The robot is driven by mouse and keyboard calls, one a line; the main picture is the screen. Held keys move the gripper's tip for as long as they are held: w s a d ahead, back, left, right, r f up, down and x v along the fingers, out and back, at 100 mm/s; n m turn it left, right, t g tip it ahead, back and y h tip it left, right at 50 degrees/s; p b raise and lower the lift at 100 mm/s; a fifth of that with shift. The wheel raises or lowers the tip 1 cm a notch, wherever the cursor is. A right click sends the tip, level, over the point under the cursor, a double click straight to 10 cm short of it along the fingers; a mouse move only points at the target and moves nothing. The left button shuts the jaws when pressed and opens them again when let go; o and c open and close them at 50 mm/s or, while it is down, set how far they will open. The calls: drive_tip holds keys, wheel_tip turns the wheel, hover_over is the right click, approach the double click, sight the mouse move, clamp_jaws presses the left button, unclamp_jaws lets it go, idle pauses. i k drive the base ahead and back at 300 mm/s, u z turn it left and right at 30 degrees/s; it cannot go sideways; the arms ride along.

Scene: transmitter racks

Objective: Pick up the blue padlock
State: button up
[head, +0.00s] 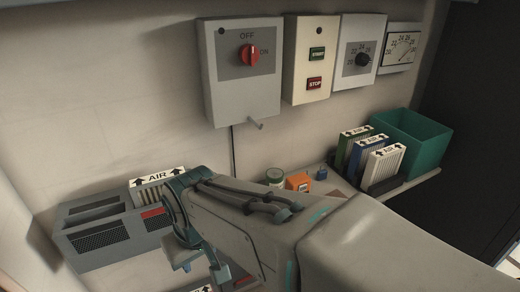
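A small blue padlock (321,173) stands on the shelf, right of an orange box and left of the upright filters. It looks small here, and its shackle is hard to make out. My gripper (200,266) hangs at the left end of my arm, in front of the grey vented unit. It is well to the left of the padlock and nearer the camera. Its two fingers appear apart, with nothing seen between them. My arm crosses the lower middle of the view and hides part of the shelf.
An orange box (299,182) and a green-topped jar (275,177) stand left of the padlock. Filters (383,166) and a teal bin (412,142) stand to its right. A grey vented unit (112,237) stands left.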

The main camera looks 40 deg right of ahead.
sight(322, 174)
drive_tip(key=z, duration=1.7)
drive_tip(key=k, duration=0.5)
drive_tip(key=z, duration=0.95)
drive_tip(key=i, duration=1.15)
drive_tip(key=u, duration=0.85)
drive_tip(key=i, duration=0.3)
drive_tip(key=u, duration=0.2)
